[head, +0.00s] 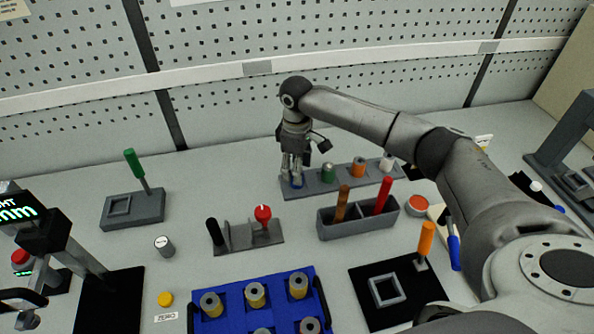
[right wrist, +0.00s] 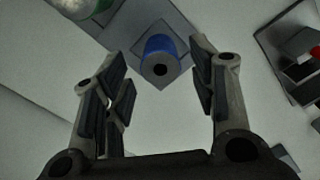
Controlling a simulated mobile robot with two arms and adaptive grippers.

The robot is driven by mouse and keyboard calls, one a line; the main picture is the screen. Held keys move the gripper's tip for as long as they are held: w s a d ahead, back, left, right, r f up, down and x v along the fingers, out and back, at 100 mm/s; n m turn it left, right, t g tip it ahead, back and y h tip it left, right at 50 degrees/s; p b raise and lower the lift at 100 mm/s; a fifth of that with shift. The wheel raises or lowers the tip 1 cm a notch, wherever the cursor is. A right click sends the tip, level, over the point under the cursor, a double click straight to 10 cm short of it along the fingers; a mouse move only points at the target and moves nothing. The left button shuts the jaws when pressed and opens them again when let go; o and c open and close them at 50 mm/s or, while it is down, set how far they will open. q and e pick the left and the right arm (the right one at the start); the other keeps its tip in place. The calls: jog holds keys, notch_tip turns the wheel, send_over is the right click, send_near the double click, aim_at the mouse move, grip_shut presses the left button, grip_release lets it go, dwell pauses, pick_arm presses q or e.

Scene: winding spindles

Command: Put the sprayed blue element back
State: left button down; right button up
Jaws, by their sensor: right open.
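The blue element (head: 297,181) is a small upright cylinder at the left end of the grey rack (head: 342,179). The right wrist view shows it from above as a blue cylinder (right wrist: 160,57) with a dark hole in its top, on a grey base. My right gripper (head: 295,166) points down over it. Its fingers (right wrist: 158,90) are open, one on each side of the blue element with clear gaps, not gripping it. In the head view the fingers partly hide the element. My left gripper is not in view.
Green (head: 328,172), orange (head: 358,167) and white (head: 386,162) elements stand along the same rack. In front is a dark bin (head: 338,231) with brown and red tools. A blue tray (head: 232,325) holds several spindles. A black mat with a square frame (head: 387,289) lies front right.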

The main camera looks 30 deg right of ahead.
notch_tip(320, 180, up, 11)
jog(key=b, duration=0.1)
jog(key=shift+f, duration=0.15)
jog(key=shift+f, duration=0.1)
dwell(0.4)
